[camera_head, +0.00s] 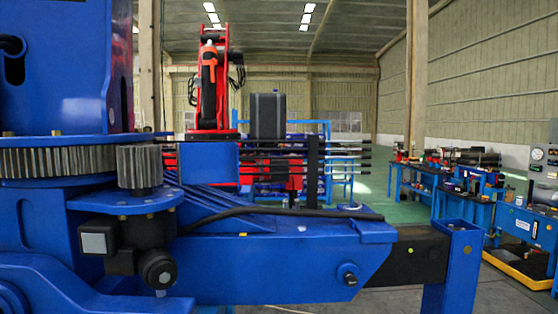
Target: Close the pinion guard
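A grey toothed pinion (139,167) stands upright on a blue bracket (130,200), beside the large ring gear (60,161) of the blue crane column. The pinion's teeth are bare on the side facing me. A flat blue plate (210,163) stands just right of the pinion, apart from its teeth. It looks like the pinion guard swung open, but its hinge is not clear. My gripper is not in view.
A dark motor (140,250) hangs below the bracket. A blue stabiliser beam (290,260) with a black hose (270,211) crosses the front. Behind stand a red crane (210,90) and a rack of bars (345,160). Blue workbenches (425,190) line the right.

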